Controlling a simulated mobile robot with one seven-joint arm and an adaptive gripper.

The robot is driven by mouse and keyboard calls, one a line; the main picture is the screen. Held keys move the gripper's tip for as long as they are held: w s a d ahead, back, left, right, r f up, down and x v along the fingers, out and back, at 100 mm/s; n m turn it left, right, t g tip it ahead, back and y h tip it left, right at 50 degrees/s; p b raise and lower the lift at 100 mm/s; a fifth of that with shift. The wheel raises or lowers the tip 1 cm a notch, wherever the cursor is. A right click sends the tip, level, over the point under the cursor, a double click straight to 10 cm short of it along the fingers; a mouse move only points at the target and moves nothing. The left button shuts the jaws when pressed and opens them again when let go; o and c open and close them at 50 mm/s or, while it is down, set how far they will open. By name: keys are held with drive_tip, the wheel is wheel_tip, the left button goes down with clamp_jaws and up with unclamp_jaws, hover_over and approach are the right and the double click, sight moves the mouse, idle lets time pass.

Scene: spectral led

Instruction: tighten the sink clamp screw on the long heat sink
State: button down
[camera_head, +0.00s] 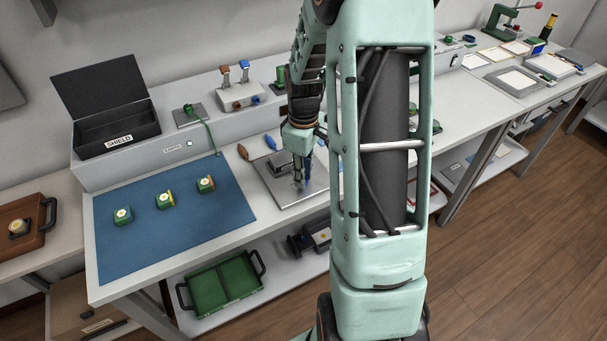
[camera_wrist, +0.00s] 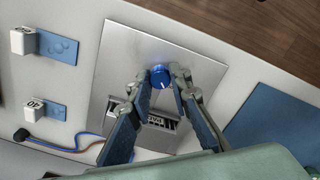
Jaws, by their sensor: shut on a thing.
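A square grey metal plate (camera_head: 316,188) lies on the bench and also fills the middle of the wrist view (camera_wrist: 200,60). A blue round knob (camera_wrist: 159,82) with a white mark, apparently the sink clamp screw, stands on it. My gripper (camera_wrist: 162,76) points down with its fingertips on both sides of the knob, shut on it. A dark, slotted block with pale bars (camera_wrist: 155,119), apparently the long heat sink, is partly hidden between my fingers. In the head view my gripper (camera_head: 302,186) is over the plate, and the knob cannot be made out.
A blue mat (camera_head: 130,255) with three small green blocks lies left of the plate. A black box marked SHIELD (camera_head: 118,140) stands behind it. A green tray (camera_head: 222,288) sits on the lower shelf.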

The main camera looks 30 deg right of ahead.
drive_tip(key=m+b, duration=0.1)
drive_tip(key=m, duration=0.3)
drive_tip(key=shift+m, duration=0.4)
drive_tip(key=m, duration=0.9)
drive_tip(key=shift+r+m, duration=0.1)
drive_tip(key=shift+m, duration=0.3)
drive_tip(key=m, duration=0.4)
drive_tip(key=shift+m+p, duration=0.4)
drive_tip(key=c, duration=1.8)
unclamp_jaws()
drive_tip(key=shift+o, duration=0.2)
